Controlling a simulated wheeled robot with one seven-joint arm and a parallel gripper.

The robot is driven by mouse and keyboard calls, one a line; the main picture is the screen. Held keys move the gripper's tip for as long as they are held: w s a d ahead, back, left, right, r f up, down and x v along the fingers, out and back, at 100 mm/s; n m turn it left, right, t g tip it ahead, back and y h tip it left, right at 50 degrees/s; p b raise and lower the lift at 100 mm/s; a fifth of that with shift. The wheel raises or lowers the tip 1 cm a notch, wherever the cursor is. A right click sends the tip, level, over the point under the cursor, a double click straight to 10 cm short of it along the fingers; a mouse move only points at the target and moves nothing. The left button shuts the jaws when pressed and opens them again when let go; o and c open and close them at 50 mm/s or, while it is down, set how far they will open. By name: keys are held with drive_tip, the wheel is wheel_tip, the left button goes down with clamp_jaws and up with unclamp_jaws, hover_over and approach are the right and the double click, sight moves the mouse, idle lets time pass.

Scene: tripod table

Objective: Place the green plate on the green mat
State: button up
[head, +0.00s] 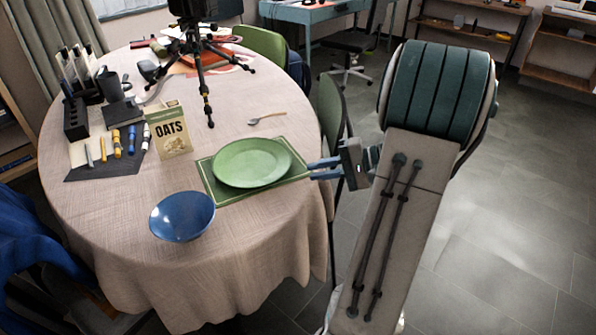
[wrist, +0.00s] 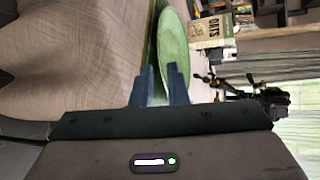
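The plate looks clear of the fingers.
A blue bowl (head: 182,216) stands in front left of the mat. A black tripod (head: 203,75) stands farther back. A green chair (head: 331,115) is close behind my gripper.

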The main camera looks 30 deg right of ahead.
drive_tip(key=s+a+n+g+h, duration=0.3)
drive_tip(key=s+a+n+h, duration=0.2)
drive_tip(key=a, duration=0.4)
drive_tip(key=s+a+f+n+g+h, duration=0.1)
drive_tip(key=s+a+n+g+h, duration=0.3)
drive_tip(key=a, duration=0.5)
drive_tip(key=s+n+h, duration=0.1)
drive_tip(key=s+h, duration=0.1)
drive_tip(key=s, duration=0.1)
drive_tip(key=shift+s+a, duration=0.15)
drive_tip(key=shift+a, duration=0.2)
